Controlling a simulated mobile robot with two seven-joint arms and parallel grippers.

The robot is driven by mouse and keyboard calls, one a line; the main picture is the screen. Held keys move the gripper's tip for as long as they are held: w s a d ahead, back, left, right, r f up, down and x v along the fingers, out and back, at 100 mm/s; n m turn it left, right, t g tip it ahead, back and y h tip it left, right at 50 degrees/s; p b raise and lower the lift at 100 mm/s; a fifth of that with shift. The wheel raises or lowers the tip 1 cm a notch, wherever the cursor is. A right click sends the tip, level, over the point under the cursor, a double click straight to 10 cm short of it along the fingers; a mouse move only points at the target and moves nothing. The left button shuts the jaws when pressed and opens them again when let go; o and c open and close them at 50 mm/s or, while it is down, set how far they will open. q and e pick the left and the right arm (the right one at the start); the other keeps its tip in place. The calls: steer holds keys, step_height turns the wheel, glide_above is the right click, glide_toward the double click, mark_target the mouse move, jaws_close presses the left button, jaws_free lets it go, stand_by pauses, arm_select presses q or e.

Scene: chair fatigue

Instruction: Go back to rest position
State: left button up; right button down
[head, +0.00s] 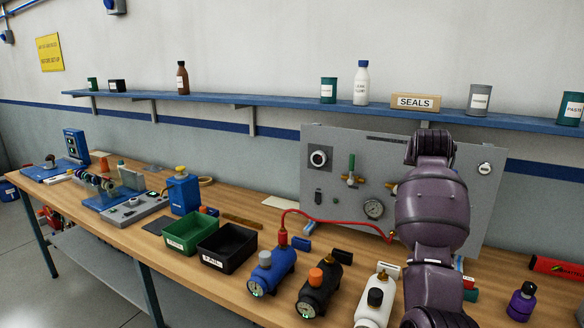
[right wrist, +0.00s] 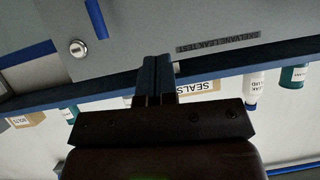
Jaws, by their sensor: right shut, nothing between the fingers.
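My right arm rises at the right of the head view, in front of the grey test panel (head: 335,200); its gripper's fingers cannot be made out there. In the right wrist view my right gripper (right wrist: 154,66) is shut, its two dark fingers together with nothing between them. Behind it are the blue shelf, the panel edge with its lettering and the SEALS box (right wrist: 199,87). My left gripper is not in view.
A red hose (head: 340,216) crosses the panel. The shelf (head: 240,101) holds bottles and cans.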

steer(key=a+r+n+t, duration=0.2)
steer(key=a+r+t, duration=0.2)
steer(key=r+t, duration=0.2)
steer(key=s+a+f+n+y, duration=0.2)
steer(key=s+f, duration=0.3)
steer(key=f, duration=0.3)
steer(key=s+a+f+n+t+y, duration=0.1)
steer(key=s+f, duration=0.3)
steer(key=f, duration=0.4)
steer(key=s+a+f+n+y, duration=0.2)
steer(key=s+f, duration=0.3)
steer(key=f, duration=0.3)
steer(key=s+f+g+b, duration=0.1)
steer(key=s+f+g, duration=0.5)
steer(key=s+f, duration=2.2)
steer(key=s, duration=0.3)
steer(key=shift+s+a+g+y, duration=0.15)
steer(key=shift+a+g+y, duration=0.15)
steer(key=shift+a, duration=0.1)
